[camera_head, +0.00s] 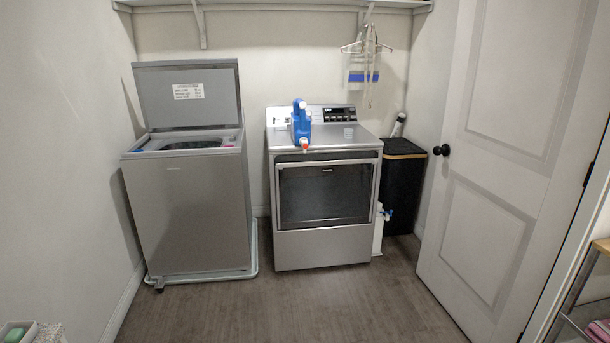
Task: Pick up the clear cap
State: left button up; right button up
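A blue detergent jug (301,122) lies on top of the silver dryer (325,190), with its red-and-white spout toward the dryer's front edge. To its right on the dryer top is a faint, pale, see-through shape (348,132) that may be the clear cap. It is too small and low in contrast to be sure. Neither of my grippers is in view.
A top-load washer (190,215) with its lid up stands to the left of the dryer. A black hamper (403,185) and a white bottle (378,230) are at the dryer's right. An open white door (500,170) stands at right. The floor (285,300) in front is clear.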

aim_at(348, 132)
jog(key=i, duration=1)
jog(key=i+z, duration=0.1)
jog(key=i, duration=0.9)
jog(key=i+j, duration=0.2)
jog(key=i, duration=0.8)
jog(key=i+j, duration=0.1)
jog(key=i, duration=0.95)
jog(key=i+z, duration=0.25)
jog(key=z, duration=0.15)
